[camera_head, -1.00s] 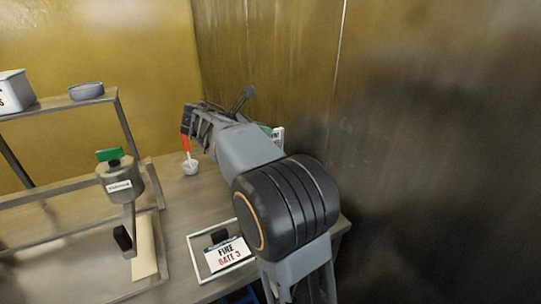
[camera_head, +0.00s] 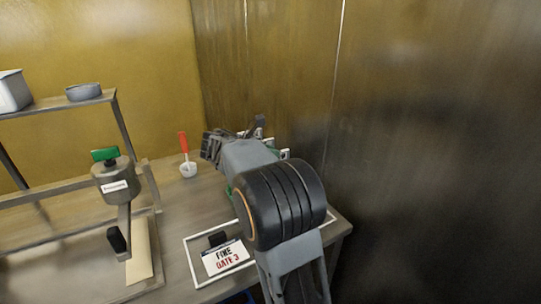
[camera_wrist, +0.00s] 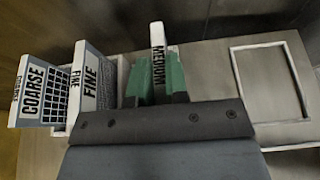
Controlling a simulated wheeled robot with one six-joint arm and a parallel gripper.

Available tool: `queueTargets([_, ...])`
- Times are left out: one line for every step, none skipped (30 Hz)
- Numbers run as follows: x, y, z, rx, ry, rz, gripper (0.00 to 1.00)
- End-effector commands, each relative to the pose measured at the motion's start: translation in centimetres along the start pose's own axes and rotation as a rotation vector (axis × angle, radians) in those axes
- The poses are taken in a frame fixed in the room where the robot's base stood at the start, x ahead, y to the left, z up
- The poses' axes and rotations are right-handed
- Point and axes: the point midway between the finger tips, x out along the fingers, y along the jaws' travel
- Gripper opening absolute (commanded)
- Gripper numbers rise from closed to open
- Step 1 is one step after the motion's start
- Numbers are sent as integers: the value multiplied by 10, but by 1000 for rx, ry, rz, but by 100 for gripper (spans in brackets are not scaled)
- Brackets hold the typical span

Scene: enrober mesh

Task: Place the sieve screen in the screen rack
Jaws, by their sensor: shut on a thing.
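The sieve screen, a thin white panel marked MEDIUM (camera_wrist: 158,45), stands on edge between the green fingers of my gripper (camera_wrist: 160,82) in the wrist view. The gripper is shut on it. The screen rack (camera_wrist: 123,72) is a pale holder at the back of the table, just left of the fingers. Two more screens stand there, COARSE (camera_wrist: 38,92) at the far left and FINE (camera_wrist: 92,80) beside it. The lower edge of the MEDIUM screen is hidden by my gripper, so I cannot tell whether it sits in a slot. My arm mostly hides the rack in the head view.
A white outlined rectangle (camera_head: 192,269) on the table holds a card reading FINE GATE 3 (camera_head: 225,258). A grey pot with a green top (camera_head: 115,182) is further left. A wall rises close on the right.

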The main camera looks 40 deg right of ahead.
Motion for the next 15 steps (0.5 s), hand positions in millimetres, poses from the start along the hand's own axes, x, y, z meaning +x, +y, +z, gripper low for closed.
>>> queueTargets([0,0,1,1,0,1,0])
queueTargets([0,0,1,1,0,1,0])
queueTargets([0,0,1,1,0,1,0])
queueTargets([0,0,1,1,0,1,0])
queueTargets([0,0,1,0,0,0,0])
queueTargets([0,0,1,0,0,0,0])
queueTargets([0,0,0,0,0,0,0])
queueTargets([0,0,-1,0,0,0,0])
queueTargets([1,0,-2,-1,0,0,0])
queueTargets([1,0,-3,-1,0,0,0])
queueTargets([1,0,-2,-1,0,0,17])
queueTargets([1,0,-2,-1,0,0,21])
queueTargets([1,0,-2,-1,0,0,24])
queueTargets([1,0,-2,-1,0,0,27])
queueTargets([1,0,-2,-1,0,0,31])
